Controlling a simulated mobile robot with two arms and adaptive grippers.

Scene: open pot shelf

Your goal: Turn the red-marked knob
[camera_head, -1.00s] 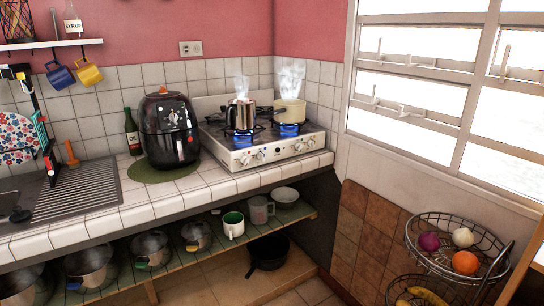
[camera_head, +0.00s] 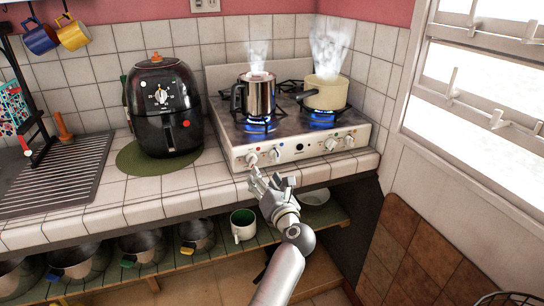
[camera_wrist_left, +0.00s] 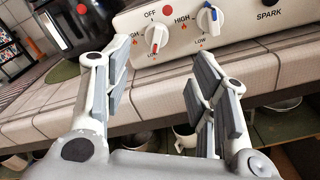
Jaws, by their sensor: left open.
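The gas stove (camera_head: 300,150) stands on the white tiled counter with knobs along its front panel. The red-marked knob (camera_head: 252,159) is the leftmost one, white with a red stripe. In the left wrist view the red-marked knob (camera_wrist_left: 155,38) shows beyond my fingers, its stripe roughly upright. A blue-marked knob (camera_wrist_left: 210,20) sits to its right. My left gripper (camera_head: 270,180) is open and empty, just in front of and below these knobs; in the left wrist view its fingers (camera_wrist_left: 150,75) are spread apart, not touching the knob. My right gripper is out of view.
A steaming metal pot (camera_head: 258,96) and a cream pan (camera_head: 326,92) stand over lit blue burners. A black air fryer (camera_head: 165,108) is left of the stove. The counter edge (camera_head: 225,192) and a lower shelf with a green mug (camera_head: 243,225) lie close to my arm.

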